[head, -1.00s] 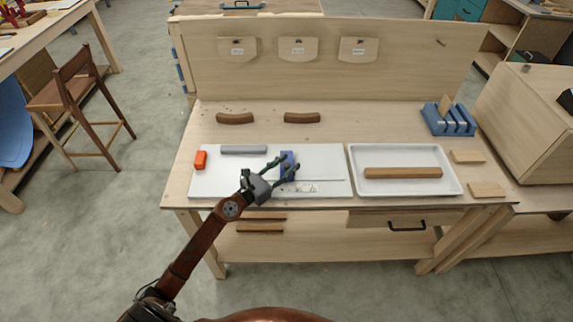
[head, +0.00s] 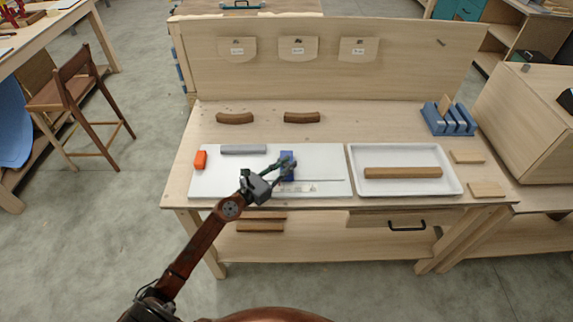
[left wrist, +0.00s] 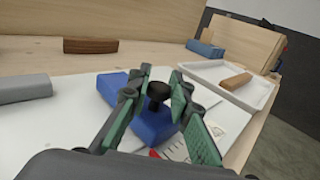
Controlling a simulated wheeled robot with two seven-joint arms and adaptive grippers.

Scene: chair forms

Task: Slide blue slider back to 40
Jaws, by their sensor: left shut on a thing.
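The blue slider (head: 287,173) stands on the white board (head: 213,181) on the workbench, at the end of a thin rail and beside a printed scale strip (head: 305,189). My left gripper (head: 284,167) is at the slider. In the left wrist view the slider (left wrist: 153,125) lies between and beyond the green fingers, which are closed around its black knob (left wrist: 158,91). The numbers on the scale are too small to read. My right gripper is not in view.
A white tray (head: 354,176) with a wooden bar (head: 403,173) stands to the right. Two curved brown pieces (head: 234,118) lie behind. A blue rack (head: 449,119) stands at back right.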

